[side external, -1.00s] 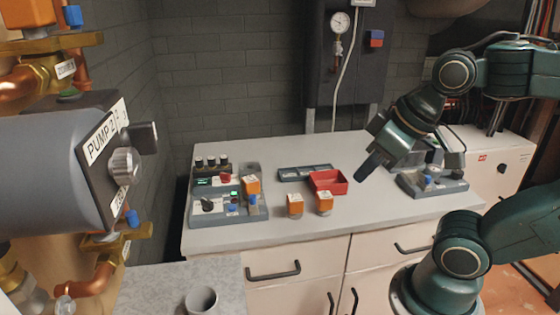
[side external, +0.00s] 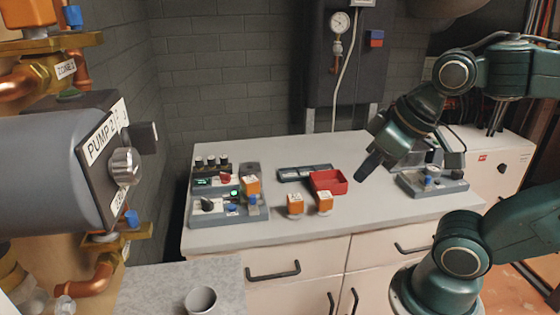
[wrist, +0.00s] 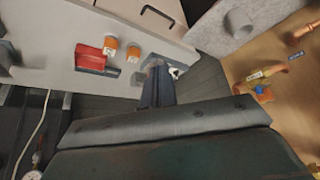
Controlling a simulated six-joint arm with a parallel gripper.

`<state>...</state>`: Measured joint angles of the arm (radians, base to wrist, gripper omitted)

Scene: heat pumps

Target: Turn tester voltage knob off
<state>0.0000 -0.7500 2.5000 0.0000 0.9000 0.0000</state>
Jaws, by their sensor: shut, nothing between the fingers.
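A grey bench unit (side external: 228,211) that looks like the tester stands at the left end of the white worktop in the side external view. Its front panel carries a black knob (side external: 208,204), a red knob (side external: 225,178) and small green displays. Which knob sets the voltage, and its setting, are too small to read. My gripper (side external: 360,178) is shut and empty, pointing down over the right part of the worktop, well to the right of this unit. In the wrist view my shut fingers (wrist: 158,68) show at the centre; the tester is not clearly visible there.
A red tray (side external: 328,181) and two orange-topped parts (side external: 295,204) (side external: 325,202) lie between the unit and my gripper. Another grey device (side external: 432,184) with a blue knob stands behind my gripper. A large pump (side external: 50,160) fills the left foreground. Bare worktop lies at front centre.

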